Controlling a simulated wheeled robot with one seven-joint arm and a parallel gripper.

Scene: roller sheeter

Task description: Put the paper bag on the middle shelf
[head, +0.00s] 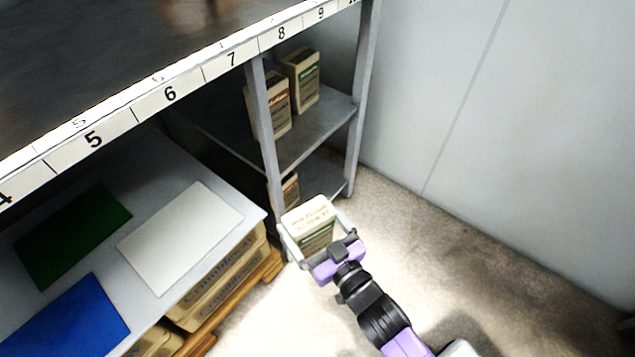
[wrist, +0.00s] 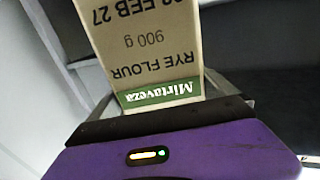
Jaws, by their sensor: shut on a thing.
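My gripper (head: 309,216) is shut on a cream paper bag (head: 317,233) with a green label band, in front of the shelf unit's lower right part in the head view. The held bag also shows in the wrist view (wrist: 150,50), with upside-down print reading "RYE FLOUR", "900 g" and "Mirtaveza". A grey shelf (head: 322,131) bears two similar bags: one with a reddish label (head: 275,104) by the post and one with a green label (head: 303,80) behind it. A lower shelf (head: 320,196) holds another bag (head: 290,189), partly hidden by the post and the held bag.
A grey upright post (head: 263,125) stands at the shelf's front corner. A counter with a numbered strip (head: 170,94) overhangs the shelves. At left, a grey board (head: 160,172) bears green, white and blue sheets above cardboard boxes (head: 222,275). Open floor (head: 450,245) lies at right.

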